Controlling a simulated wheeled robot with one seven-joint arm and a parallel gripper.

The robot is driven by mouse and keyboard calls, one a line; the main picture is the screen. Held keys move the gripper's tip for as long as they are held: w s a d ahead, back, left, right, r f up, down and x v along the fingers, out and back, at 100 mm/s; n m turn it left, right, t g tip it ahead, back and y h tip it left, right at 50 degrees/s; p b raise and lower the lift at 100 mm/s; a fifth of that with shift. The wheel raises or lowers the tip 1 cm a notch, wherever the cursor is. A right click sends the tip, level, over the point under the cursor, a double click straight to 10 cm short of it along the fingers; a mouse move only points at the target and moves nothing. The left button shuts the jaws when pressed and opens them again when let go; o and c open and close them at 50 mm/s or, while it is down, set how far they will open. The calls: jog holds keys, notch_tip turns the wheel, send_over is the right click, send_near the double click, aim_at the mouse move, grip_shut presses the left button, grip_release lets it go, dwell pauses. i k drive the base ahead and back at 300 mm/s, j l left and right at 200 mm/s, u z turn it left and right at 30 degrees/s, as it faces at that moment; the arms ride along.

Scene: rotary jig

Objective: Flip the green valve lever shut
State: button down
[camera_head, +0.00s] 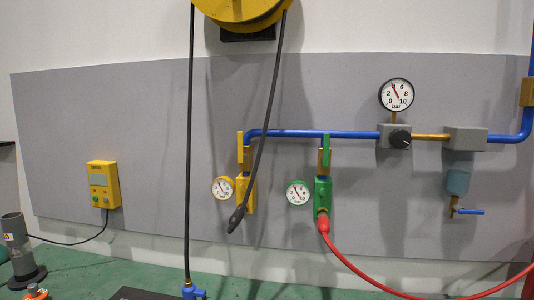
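The green valve lever (326,149) stands upright on the wall panel, in line with the vertical drop below the blue pipe. Its green valve body (322,193) sits under it, with a small round gauge (298,193) on its left and a red hose fitting (323,222) at its lower end. My gripper is not in view. Nothing touches or hides the green lever.
A yellow valve lever (240,148) stands upright to the left. A black hose (265,130) hangs from the yellow reel (240,10) in front of the panel. A red hose (360,274) curves away to the lower right. The pressure regulator (393,137) is further right.

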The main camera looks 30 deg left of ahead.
aim_at(326, 145)
jog(key=u, duration=0.85)
